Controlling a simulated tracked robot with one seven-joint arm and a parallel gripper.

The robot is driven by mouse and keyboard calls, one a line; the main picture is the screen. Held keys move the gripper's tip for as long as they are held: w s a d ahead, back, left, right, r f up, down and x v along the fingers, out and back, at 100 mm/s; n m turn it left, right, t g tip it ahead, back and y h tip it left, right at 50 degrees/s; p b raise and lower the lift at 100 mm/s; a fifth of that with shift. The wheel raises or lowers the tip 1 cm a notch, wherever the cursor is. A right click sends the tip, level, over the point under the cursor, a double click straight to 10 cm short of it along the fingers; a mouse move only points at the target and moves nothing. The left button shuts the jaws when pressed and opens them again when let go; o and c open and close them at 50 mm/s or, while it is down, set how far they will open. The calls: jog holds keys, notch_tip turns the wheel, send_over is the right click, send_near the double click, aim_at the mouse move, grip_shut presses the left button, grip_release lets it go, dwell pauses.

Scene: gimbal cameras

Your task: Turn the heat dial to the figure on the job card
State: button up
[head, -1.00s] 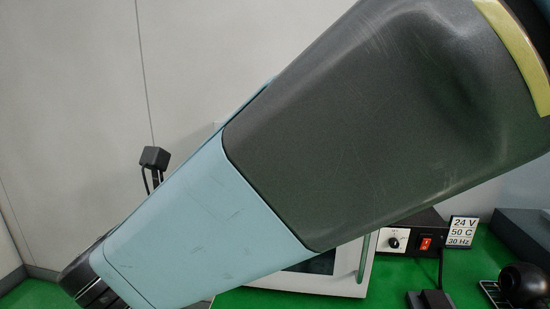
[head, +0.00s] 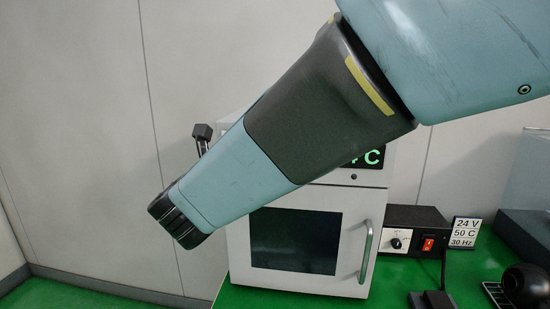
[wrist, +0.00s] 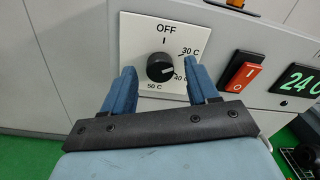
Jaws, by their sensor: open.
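The heat dial (wrist: 160,67) is a black round knob on a white plate (wrist: 133,30) marked OFF at the top, 30 C and 40 C on the right and 50 C at the bottom. Its white mark points right, close to 40 C. My gripper (wrist: 159,72) is open, with a blue finger to each side of the dial in the picture; I cannot tell whether they touch it. The job card (head: 466,232) reads 24 V, 50 C, 30 Hz. In the head view my arm hides the dial and the gripper.
A red switch (wrist: 241,76) and a green display (wrist: 299,80) reading 24 C are right of the dial. The oven (head: 379,185) has a door handle (head: 367,250). A black box with a small knob (head: 397,242) and a red switch stands at right. Dark items sit front right.

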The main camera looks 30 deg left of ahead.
jog(key=shift+w+a, duration=0.15)
jog(key=shift+w, duration=0.25)
jog(key=c, duration=1)
